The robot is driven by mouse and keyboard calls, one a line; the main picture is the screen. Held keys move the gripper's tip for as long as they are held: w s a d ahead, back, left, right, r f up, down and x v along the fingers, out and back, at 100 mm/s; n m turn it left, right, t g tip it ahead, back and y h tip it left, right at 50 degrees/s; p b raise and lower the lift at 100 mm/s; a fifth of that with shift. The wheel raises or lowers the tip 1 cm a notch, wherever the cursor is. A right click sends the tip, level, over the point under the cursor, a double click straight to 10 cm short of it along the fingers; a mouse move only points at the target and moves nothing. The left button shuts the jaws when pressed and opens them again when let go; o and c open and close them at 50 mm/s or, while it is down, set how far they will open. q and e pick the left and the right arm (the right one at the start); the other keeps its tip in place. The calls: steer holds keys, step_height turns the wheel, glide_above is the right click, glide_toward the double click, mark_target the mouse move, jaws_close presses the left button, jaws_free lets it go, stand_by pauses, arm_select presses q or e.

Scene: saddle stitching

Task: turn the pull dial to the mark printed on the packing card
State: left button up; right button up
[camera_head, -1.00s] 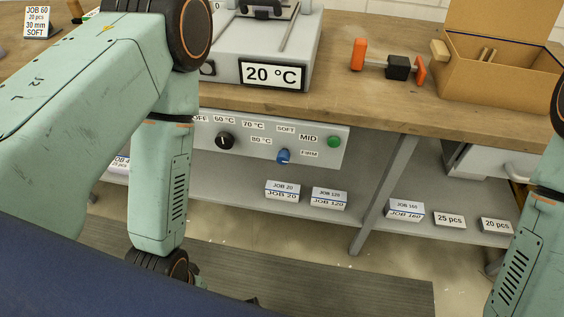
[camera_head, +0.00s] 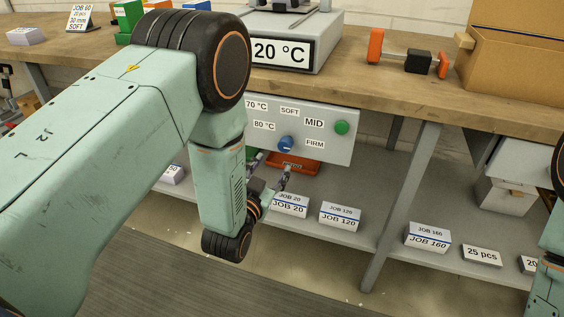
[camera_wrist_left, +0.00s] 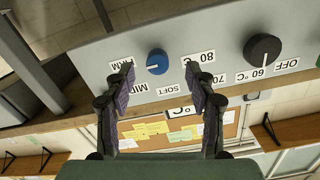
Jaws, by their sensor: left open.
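The blue pull dial (camera_head: 286,144) sits on the grey panel (camera_head: 343,152) under the bench top, with SOFT, MID and FIRM labels around it. In the left wrist view, the dial (camera_wrist_left: 157,62) shows upside down with its white line pointing toward FIRM. The packing card (camera_head: 79,18) stands at the far left of the bench and reads JOB 60, 20 pcs, 30 mm, SOFT. My left gripper (camera_head: 270,166) is open and empty, just below and in front of the dial. Its fingers (camera_wrist_left: 160,72) appear either side of the dial, apart from it. My right gripper is out of view.
A green button (camera_head: 341,127) is right of the dial. A black heat dial (camera_wrist_left: 263,48) is on the same panel. A red tray (camera_head: 296,166) is below the panel. JOB 20 (camera_head: 291,206) and JOB 120 (camera_head: 340,216) boxes stand on the lower shelf, near my left wrist.

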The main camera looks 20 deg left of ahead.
mark_target(284, 148)
arm_select(q)
steer(key=shift+w+d+r+t+b, duration=0.4)
steer(key=shift+w+d+r, duration=0.25)
steer(key=shift+w+r, duration=0.25)
steer(key=w, duration=0.1)
steer(key=w+b, duration=0.1)
steer(key=w, duration=0.3)
steer(key=shift+w+a+f+b, duration=0.1)
steer(key=shift+a+f+b, duration=0.05)
steer(key=shift+f+b, duration=0.25)
steer(key=shift+w+r, duration=0.15)
steer(key=shift+w, duration=0.55)
steer(key=shift+s, duration=0.1)
steer(key=shift+c, duration=1)
steer(key=c, duration=0.9)
jaws_close()
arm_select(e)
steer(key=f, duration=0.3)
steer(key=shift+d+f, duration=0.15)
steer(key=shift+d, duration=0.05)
